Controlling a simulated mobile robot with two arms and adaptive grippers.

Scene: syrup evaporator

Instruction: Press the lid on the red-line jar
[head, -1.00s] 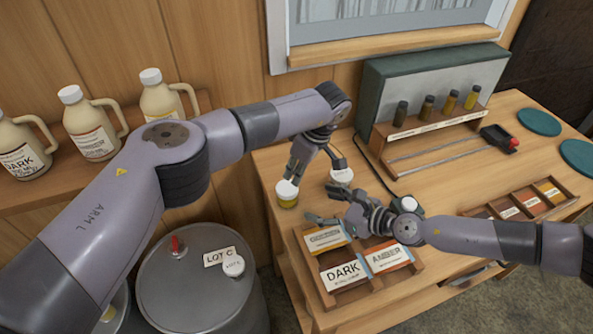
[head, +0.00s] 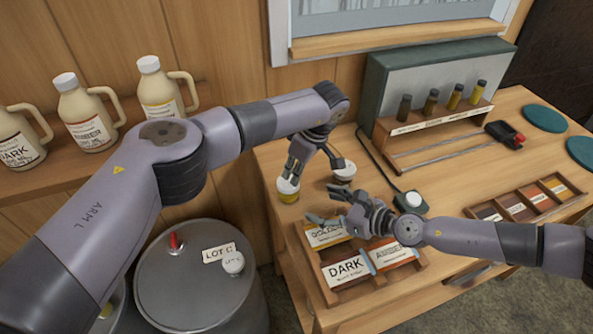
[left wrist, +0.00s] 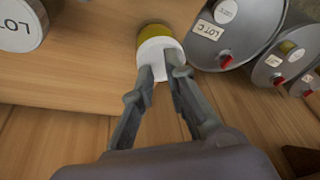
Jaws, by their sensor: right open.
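A small jar of yellow syrup with a white lid (head: 288,186) stands at the bench's left edge. Its lid (left wrist: 158,50) also shows in the left wrist view; no red line is visible on it. My left gripper (head: 290,177) points down at this lid, its fingertips at or just over it. The fingers (left wrist: 162,70) have a narrow gap, and contact is unclear. A second white-topped jar (head: 343,169) stands to the right, partly covered by my left gripper. My right gripper (head: 327,206) is open and empty above the label tray's back edge.
The label tray (head: 372,287) with several cards lies at the bench front. A small black device with a white top (head: 413,200) is beside my right gripper. A grey drum (head: 190,295) stands below left.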

